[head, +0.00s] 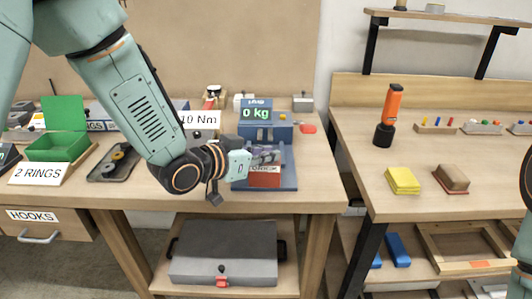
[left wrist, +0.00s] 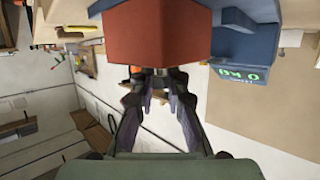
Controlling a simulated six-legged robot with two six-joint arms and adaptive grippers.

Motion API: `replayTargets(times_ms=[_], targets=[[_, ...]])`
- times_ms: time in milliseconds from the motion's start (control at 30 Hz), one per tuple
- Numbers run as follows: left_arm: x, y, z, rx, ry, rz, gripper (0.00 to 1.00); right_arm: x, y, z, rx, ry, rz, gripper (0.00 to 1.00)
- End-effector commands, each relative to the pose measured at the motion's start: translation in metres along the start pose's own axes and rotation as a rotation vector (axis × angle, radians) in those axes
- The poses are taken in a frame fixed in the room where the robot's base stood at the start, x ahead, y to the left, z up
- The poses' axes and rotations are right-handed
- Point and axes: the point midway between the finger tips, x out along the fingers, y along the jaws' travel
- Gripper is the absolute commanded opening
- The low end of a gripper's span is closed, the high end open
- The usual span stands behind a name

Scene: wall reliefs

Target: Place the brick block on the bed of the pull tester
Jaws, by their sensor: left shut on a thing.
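The brick block (head: 264,179) is a red-orange block with partly hidden lettering on its front. My left gripper (head: 266,159) is shut on it from above, and the fingers cover its top. In the left wrist view the brick block (left wrist: 155,35) fills the top middle, with the fingertips (left wrist: 157,78) closed at a small dark part of it. The pull tester (head: 268,130) is blue, with a green "0 kg" display. Its flat blue bed (head: 288,176) lies behind and around the block. I cannot tell whether the block touches the bed. My right gripper is out of view.
A "10 Nm" sign (head: 200,119) and a green box (head: 57,145) stand left on the bench. A grey case (head: 225,253) is on the shelf below. Another bench at right holds an orange torch (head: 389,115), yellow pads (head: 402,180) and a brown block (head: 452,178).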

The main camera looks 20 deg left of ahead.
Motion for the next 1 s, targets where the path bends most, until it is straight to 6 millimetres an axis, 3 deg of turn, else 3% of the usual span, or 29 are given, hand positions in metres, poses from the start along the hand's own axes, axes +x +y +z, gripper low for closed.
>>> replayTargets(times_ms=[300, 667, 1000], targets=[[0.000, 0.000, 0.000, 0.000, 0.000, -0.001, 0.37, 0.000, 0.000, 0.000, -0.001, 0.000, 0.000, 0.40], [-0.002, -0.001, -0.005, -0.001, 0.002, -0.001, 0.37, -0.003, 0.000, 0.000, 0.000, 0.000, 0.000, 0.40], [-0.043, -0.002, -0.005, -0.007, 0.003, -0.004, 0.37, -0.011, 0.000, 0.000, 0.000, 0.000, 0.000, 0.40]])
